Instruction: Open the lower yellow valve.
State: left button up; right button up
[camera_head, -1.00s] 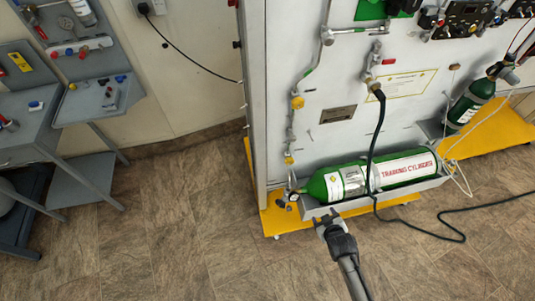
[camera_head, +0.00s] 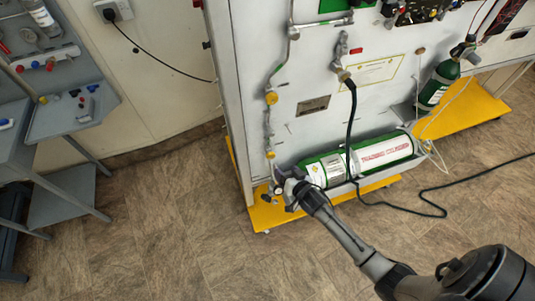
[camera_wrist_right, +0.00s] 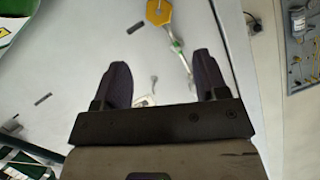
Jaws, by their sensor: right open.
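The lower yellow valve (camera_head: 270,155) is small and sits on the thin pipe near the panel's left edge, just above the left end of the green cylinder. The upper yellow valve (camera_head: 271,97) is higher on the same pipe. My right gripper (camera_head: 284,178) is at the cylinder's left end, a little below and right of the lower valve in the picture. In the right wrist view, its dark fingers (camera_wrist_right: 160,62) are apart with nothing between them. A yellow valve body (camera_wrist_right: 158,12) shows beyond the fingertips; I cannot tell which. My left gripper is not in view.
The green training cylinder (camera_head: 372,157) lies in its tray beside my gripper. A black hose (camera_head: 350,120) hangs over it and runs along the floor. The yellow base (camera_head: 283,213) juts out below. A grey bench (camera_head: 75,115) stands left, with clear floor between.

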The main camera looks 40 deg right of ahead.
aim_at(272, 156)
jog(key=shift+m, duration=0.3)
jog(key=b+x, duration=0.4)
jog(key=x, duration=0.8)
jog(key=shift+w+d+f, duration=0.15)
jog(key=shift+w, duration=0.1)
jog(key=shift+w+d+f, duration=0.1)
jog(key=shift+w+f, duration=0.05)
jog(key=shift+w, duration=0.45)
jog(key=shift+c, duration=0.3)
jog(key=c, duration=0.9)
